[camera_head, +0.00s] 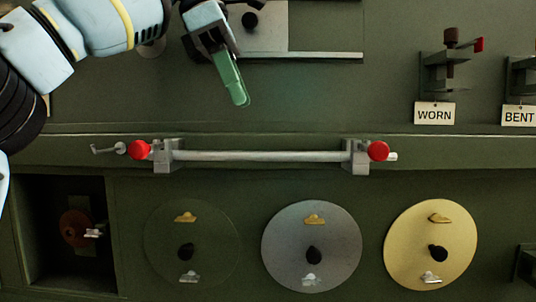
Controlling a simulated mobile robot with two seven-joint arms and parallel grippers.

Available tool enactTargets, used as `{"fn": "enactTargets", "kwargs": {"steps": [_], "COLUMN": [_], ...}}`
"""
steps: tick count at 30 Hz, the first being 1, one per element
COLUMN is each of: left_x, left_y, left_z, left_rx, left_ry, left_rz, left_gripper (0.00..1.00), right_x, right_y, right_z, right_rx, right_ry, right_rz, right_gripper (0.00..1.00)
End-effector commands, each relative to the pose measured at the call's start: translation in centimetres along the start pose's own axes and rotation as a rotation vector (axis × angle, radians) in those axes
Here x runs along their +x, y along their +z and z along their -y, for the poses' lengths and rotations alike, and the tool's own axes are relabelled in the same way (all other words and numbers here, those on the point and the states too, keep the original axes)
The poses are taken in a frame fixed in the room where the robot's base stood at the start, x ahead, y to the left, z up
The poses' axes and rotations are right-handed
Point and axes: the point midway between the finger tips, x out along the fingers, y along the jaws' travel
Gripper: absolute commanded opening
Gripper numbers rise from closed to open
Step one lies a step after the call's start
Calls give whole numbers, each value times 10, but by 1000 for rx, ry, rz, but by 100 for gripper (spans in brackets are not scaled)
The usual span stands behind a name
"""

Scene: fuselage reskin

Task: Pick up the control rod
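The control rod (262,156) is a long pale metal bar. It lies level across two grey brackets, the left bracket (166,155) and the right bracket (355,156), on a green ledge. A red knob (139,150) sits at its left end and another red knob (378,151) at its right end. My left gripper (238,98) hangs above the rod, apart from it. A green piece shows at its tip; I cannot tell whether this is its fingers or something held. My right gripper is not in view.
Below the ledge are a dark open recess (40,230) and green, grey (290,262) and gold (405,255) round covers. Signs reading WORN (434,114) and BENT (519,116) hang under brackets at upper right. A pale shelf edge (305,55) is behind my gripper.

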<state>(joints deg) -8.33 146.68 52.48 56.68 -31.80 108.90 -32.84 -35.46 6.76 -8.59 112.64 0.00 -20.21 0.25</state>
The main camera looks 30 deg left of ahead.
Motion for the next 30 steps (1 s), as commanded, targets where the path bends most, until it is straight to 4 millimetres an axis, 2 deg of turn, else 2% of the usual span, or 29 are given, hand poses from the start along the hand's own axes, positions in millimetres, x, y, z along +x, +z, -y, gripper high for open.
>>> {"fn": "enactTargets", "kwargs": {"steps": [10,20,30], "left_x": [25,30,63], "left_y": [0,-1,-5], "left_z": [-1,1,7], "left_rx": [-1,0,1], "left_ry": [-2,0,-1], "left_rz": [-4,-2,-3], "left_gripper": [39,39,39], "right_x": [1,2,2], "right_y": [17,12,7], "right_z": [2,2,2], "right_rx": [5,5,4], "right_ry": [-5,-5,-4], "right_rz": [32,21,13], "right_gripper": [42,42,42]}}
